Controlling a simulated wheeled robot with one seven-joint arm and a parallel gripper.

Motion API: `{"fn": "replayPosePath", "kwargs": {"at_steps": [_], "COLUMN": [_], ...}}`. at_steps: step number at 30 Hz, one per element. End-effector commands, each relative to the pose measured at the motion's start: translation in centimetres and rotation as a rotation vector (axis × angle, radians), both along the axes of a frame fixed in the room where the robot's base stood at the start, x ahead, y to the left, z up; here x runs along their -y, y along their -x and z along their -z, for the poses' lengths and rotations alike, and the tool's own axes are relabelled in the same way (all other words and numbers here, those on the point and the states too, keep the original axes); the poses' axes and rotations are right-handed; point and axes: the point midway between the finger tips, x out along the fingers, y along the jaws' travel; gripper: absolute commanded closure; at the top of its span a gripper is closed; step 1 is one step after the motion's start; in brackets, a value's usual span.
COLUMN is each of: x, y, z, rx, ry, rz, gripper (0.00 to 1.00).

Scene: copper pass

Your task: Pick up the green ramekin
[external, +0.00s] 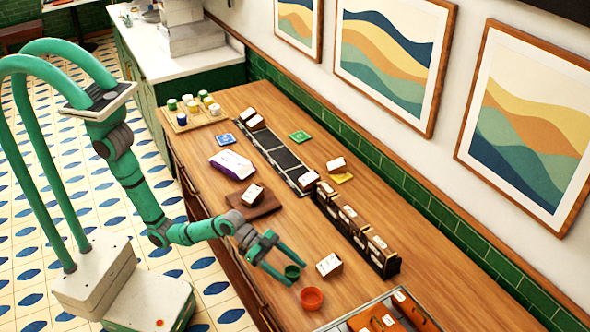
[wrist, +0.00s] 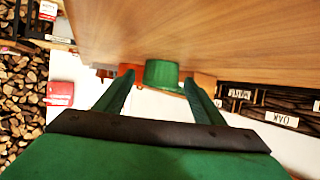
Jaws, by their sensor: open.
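The green ramekin (external: 292,271) stands on the wooden counter near its front edge. My gripper (external: 296,275) is open, its two green fingers reaching low over the counter on either side of the ramekin. In the wrist view the green ramekin (wrist: 162,74) shows between and just beyond the fingertips of my gripper (wrist: 159,79). Gaps seem to show on both sides; I cannot tell whether a finger touches it. Nothing is held.
A row of labelled boxes in a black rack (external: 382,262) stands farther right. A tray with orange items (external: 345,326) is at the lower right.

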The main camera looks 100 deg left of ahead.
Motion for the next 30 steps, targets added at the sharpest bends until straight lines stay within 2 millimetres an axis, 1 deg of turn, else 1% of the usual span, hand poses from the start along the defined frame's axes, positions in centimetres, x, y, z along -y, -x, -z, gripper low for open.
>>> {"fn": "replayPosePath", "kwargs": {"at_steps": [3,9,10,11,12,14,15,16,25,30], "x": [0.2,0.2,0.2,0.2,0.2,0.2,0.2,0.2,0.2,0.2], "y": [-0.6,-0.6,-0.6,-0.6,-0.6,-0.6,-0.6,-0.6,-0.6,-0.6], "z": [0.3,0.3,0.3,0.3,0.3,0.3,0.3,0.3,0.1,-0.9], "rx": [-0.001,-0.001,0.0,0.0,0.0,0.0,0.0,0.0,0.001,0.003], "ry": [0.0,0.0,0.0,0.0,0.0,0.0,0.0,0.0,0.0,0.001], "rz": [0.0,0.0,0.0,0.0,0.0,0.0,0.0,0.0,0.0,0.0], "gripper": [0.37,0.37,0.39,0.47,0.56,0.7,0.8,0.82,0.82,0.82]}}
